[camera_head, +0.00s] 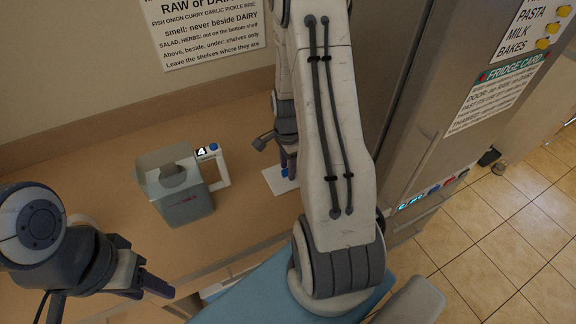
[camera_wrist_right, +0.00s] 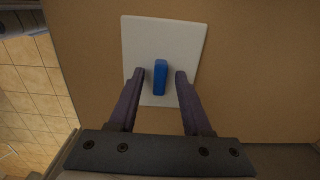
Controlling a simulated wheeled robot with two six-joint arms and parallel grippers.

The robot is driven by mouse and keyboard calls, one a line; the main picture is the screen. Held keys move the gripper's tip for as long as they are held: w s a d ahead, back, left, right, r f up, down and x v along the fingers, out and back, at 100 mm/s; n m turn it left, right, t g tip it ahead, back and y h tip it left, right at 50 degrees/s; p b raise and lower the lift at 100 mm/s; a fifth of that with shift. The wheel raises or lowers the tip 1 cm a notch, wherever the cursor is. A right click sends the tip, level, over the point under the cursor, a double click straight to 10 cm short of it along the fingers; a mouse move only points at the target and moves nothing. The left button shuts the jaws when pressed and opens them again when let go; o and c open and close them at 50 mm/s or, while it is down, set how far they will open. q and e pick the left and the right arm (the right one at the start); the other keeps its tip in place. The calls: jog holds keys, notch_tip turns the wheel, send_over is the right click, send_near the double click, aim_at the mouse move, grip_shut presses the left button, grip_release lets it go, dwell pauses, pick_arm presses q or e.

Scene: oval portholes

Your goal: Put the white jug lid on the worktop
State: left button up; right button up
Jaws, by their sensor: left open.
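The white jug lid (camera_wrist_right: 187,38) is a flat white square with a blue grip (camera_wrist_right: 160,77) standing on it. It appears to lie flat on the tan worktop (camera_head: 110,140); in the head view the lid (camera_head: 272,180) is partly hidden by my right arm. My right gripper (camera_wrist_right: 160,74) is open, its two fingers on either side of the blue grip with a gap on each side. A grey jug (camera_head: 186,208) with a white handle stands open on the worktop, left of the lid. My left gripper (camera_head: 155,288) is open and empty at the worktop's front, lower left.
A wall notice (camera_head: 205,30) hangs behind the worktop. A tall steel fridge (camera_head: 440,90) with a card on it stands to the right. Bare worktop lies left of the jug and around the lid.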

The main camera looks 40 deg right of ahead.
jog(key=shift+r, duration=0.55)
notch_tip(320, 180, up, 11)
jog(key=b, duration=0.2)
jog(key=s+a+r+n, duration=0.2)
jog(key=a+n, duration=0.5)
jog(key=a, duration=0.4)
jog(key=s+a+r+n, duration=0.2)
jog(key=a+n, duration=0.6)
jog(key=a, duration=0.3)
jog(key=s+a+r+n+y, duration=0.1)
jog(key=s+a+n, duration=0.7)
jog(key=s+n, duration=0.4)
jog(key=shift+s+a+n, duration=0.2)
jog(key=shift+a+n, duration=0.15)
jog(key=shift+n, duration=0.15)
